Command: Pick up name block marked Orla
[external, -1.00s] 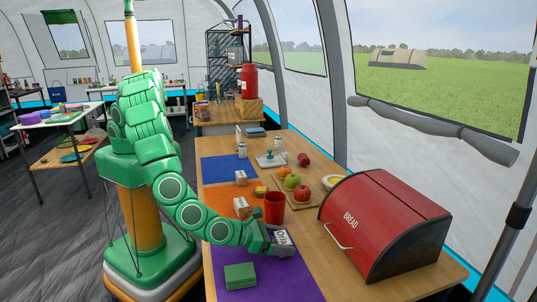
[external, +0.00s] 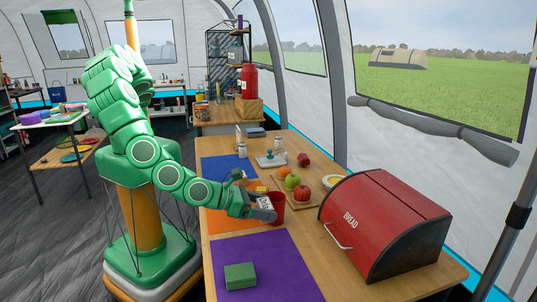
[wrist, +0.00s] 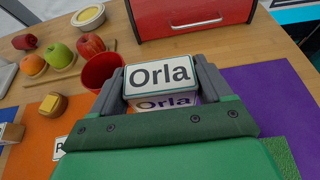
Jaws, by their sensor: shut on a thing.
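The name block marked Orla (wrist: 159,75) is white with a dark border and sits between my two fingers in the wrist view, its lettering readable. My gripper (wrist: 160,84) is shut on it. In the external view my gripper (external: 264,208) is over the table, just left of the red cup (external: 277,205). The block shows there as a small pale shape (external: 264,203), its lettering too small to read. I cannot tell how high it is above the table.
A purple mat (external: 262,258) with a green block (external: 240,276) lies at the near end. The red bread box (external: 385,222) stands at right. A board with fruit (external: 292,181) is beyond the cup. An orange mat (external: 220,222) lies partly under my arm.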

